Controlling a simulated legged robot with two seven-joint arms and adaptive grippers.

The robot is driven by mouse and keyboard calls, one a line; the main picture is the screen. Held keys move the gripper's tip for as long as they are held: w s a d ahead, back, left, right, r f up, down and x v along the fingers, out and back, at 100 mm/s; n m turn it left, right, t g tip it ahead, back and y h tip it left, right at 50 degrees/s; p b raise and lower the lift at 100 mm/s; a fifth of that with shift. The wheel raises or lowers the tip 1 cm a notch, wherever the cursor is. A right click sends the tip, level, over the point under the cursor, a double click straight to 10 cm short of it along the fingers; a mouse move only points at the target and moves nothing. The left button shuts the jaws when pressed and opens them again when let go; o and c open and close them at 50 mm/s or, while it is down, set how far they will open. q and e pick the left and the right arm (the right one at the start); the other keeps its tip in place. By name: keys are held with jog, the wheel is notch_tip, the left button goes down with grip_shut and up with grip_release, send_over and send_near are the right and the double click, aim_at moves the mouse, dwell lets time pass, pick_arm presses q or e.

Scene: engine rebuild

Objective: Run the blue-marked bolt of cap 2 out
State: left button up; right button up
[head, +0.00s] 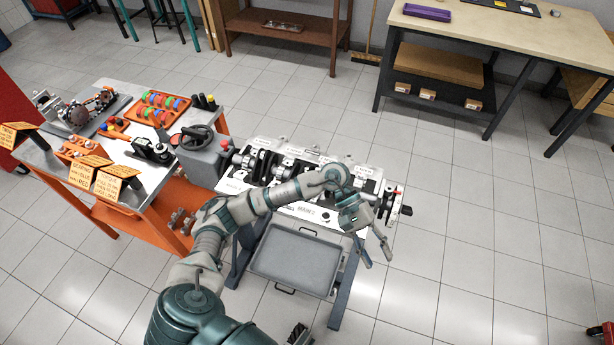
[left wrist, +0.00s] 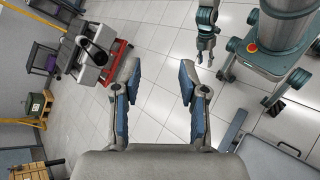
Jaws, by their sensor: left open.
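The engine block (head: 232,187) lies on a stand in the middle of the head view, with a row of caps and a dark crankshaft along its top. A "MAIN 2" label (head: 307,212) shows on its near side. My left forearm crosses in front of the block and hides part of the caps. I cannot make out the blue-marked bolt. My left gripper (head: 378,258) is open and empty off the block's near right side; its spread fingers also show in the left wrist view (left wrist: 159,88). My right gripper (left wrist: 205,59) is small in the left wrist view, its jaws unclear.
A grey drip tray (head: 295,262) sits below the block. An orange cart (head: 150,212) with signs, bolts and tools stands close on the left. A workbench (head: 490,32) is at the back right.

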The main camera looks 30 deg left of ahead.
pick_arm(q)
jog(key=w+a+r+m+t+y+p, duration=0.15)
jog(key=w+a+r+y, duration=0.25)
jog(key=a, duration=0.5)
jog(key=w+a+r+m+t+y+p, duration=0.1)
jog(key=w+a+r+m+t+y, duration=0.2)
jog(key=a, duration=0.5)
jog(key=w+a+r+m+t+y+p, duration=0.15)
jog(key=w+a+r+y, duration=0.3)
jog(key=a, duration=0.45)
jog(key=shift+g+h, duration=0.25)
jog(key=shift+g, duration=0.15)
jog(key=f, duration=1.5)
jog(key=shift+d+f, duration=0.2)
jog(key=shift+f, duration=0.35)
jog(key=shift+d+f, duration=0.15)
pick_arm(e)
jog(key=s+d+f+g, duration=0.3)
jog(key=s, duration=0.6)
jog(key=s+d+f+g+h, duration=0.1)
jog(key=s+d+f+g, duration=0.1)
jog(key=s, duration=0.7)
jog(key=shift+s+d+f+g, duration=0.35)
jog(key=shift+d+f+g, duration=0.1)
jog(key=shift+f, duration=0.25)
pick_arm(q)
grip_shut()
pick_arm(e)
jog(key=shift+w, duration=0.15)
